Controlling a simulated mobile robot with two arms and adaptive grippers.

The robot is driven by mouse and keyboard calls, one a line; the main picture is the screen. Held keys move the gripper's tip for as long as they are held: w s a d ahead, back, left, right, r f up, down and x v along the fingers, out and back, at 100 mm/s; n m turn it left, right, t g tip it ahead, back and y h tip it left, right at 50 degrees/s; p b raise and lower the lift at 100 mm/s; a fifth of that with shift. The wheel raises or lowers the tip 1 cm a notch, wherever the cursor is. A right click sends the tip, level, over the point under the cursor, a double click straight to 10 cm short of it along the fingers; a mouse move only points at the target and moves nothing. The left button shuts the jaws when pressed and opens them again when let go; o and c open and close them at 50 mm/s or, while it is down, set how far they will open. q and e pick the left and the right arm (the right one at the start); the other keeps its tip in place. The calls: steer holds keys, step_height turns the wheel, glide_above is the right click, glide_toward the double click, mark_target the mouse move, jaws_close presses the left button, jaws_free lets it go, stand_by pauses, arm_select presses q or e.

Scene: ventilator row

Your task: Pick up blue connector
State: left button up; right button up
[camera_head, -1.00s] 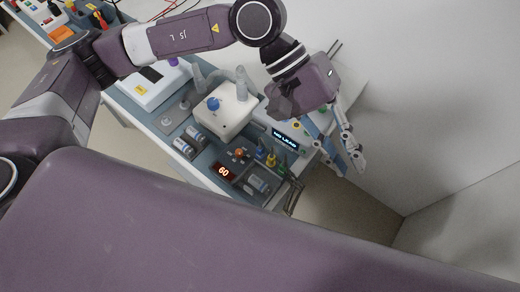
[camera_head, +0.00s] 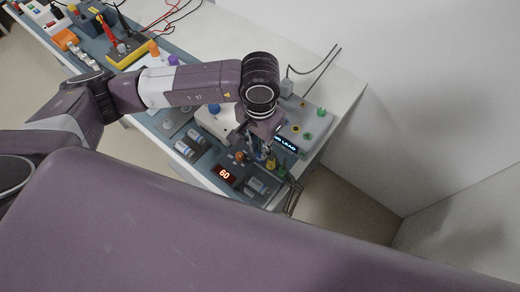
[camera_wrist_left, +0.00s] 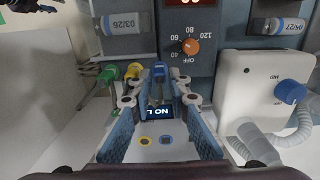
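In the left wrist view the blue connector (camera_wrist_left: 159,72) stands between the tips of my left gripper (camera_wrist_left: 158,99). The gripper's two fingers are apart, one on each side of it, and a gap shows between them. I cannot tell whether either finger touches it. In the head view the left gripper (camera_head: 259,145) points down over the connector row and largely hides the blue connector. A yellow connector (camera_head: 271,163) and a green connector (camera_head: 283,172) stand beside it. My right gripper is not in view.
A grey box with a "NO LEAD" display (camera_head: 286,144) and coloured sockets stands behind the connectors. A white device with a blue knob (camera_wrist_left: 291,92) and an orange dial (camera_wrist_left: 190,46) are close by. Vials lie in the trays. The table's right end is near.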

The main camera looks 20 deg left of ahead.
arm_select(q)
steer(key=shift+f, duration=1.15)
jaws_close()
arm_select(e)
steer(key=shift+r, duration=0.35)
arm_select(q)
steer(key=shift+r, duration=0.15)
